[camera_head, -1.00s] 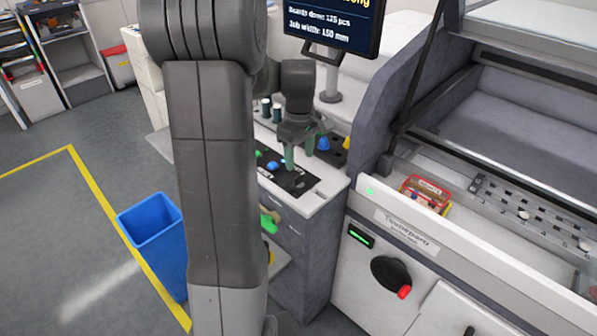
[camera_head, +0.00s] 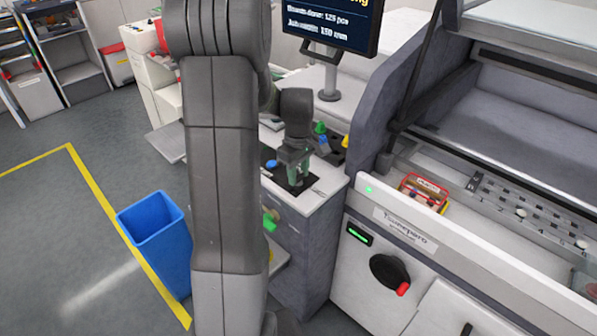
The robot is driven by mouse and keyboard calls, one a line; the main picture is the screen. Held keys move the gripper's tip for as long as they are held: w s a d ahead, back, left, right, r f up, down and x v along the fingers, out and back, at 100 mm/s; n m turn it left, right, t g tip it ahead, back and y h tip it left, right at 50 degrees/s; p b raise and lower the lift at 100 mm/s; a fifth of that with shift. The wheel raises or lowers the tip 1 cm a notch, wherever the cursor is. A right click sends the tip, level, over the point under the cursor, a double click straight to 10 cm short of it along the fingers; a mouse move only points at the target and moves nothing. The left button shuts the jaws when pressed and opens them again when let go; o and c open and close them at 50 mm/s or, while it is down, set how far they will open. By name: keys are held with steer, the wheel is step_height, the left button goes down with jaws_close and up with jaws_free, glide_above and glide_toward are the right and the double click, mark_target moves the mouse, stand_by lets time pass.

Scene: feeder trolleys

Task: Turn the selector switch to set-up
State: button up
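My gripper (camera_head: 293,175) points down onto the black control panel (camera_head: 270,181) on the small cabinet beside the machine. Its greenish fingers are low, at the spot where a small dark knob, likely the selector switch, showed a second ago. The fingers now hide most of that spot. I cannot tell whether they are apart around the knob or shut on it, nor which way the knob points. A blue button (camera_head: 271,164) sits just left of the fingers. My arm hides the panel's left end.
A green and a blue item (camera_head: 321,134) stand behind the gripper, under the monitor (camera_head: 332,22). The machine front has a black rotary switch (camera_head: 386,270) with a red handle. A red-edged box (camera_head: 424,190) lies on the machine. A blue bin (camera_head: 155,235) stands on the floor.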

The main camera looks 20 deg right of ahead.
mark_target(299, 174)
steer(key=shift+m, duration=0.5)
steer(key=m+b, duration=0.1)
steer(key=m, duration=0.3)
steer(key=shift+m, duration=0.4)
steer(key=m, duration=0.6)
steer(key=shift+b, duration=0.3)
steer(key=o, duration=1)
step_height(299, 174, up, 14)
steer(key=shift+f+b, duration=0.1)
steer(key=shift+b, duration=0.2)
